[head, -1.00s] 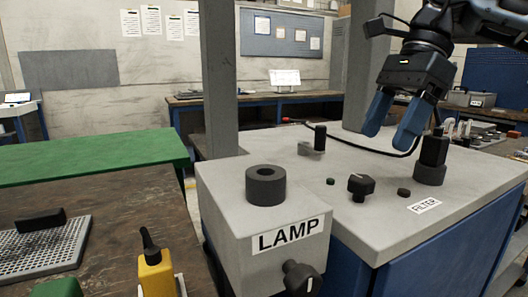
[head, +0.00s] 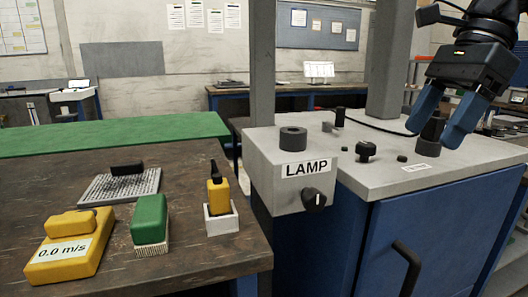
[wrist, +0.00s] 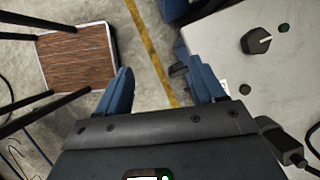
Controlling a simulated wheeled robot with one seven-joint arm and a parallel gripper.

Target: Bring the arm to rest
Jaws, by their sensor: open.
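My gripper (head: 432,136) hangs at the upper right of the head view, its two blue fingers spread apart. In that view the fingers overlap the dark filter piece (head: 430,147) on the grey bench top (head: 385,180). The wrist view shows my gripper (wrist: 160,78) with nothing held between its fingers and mostly floor below. A dark part shows behind the right finger there; I cannot tell what it is. The grey LAMP box (head: 263,175) has a dark ring (head: 293,139) on top and a black knob (head: 314,199) on its front.
A brown table (head: 190,262) at left holds a yellow meter (head: 70,250), green brush (head: 149,220), yellow bottle (head: 218,194) and perforated plate (head: 105,188). Small black knobs stand on the bench top. The wrist view shows a wood-topped stool (wrist: 75,60) on the floor.

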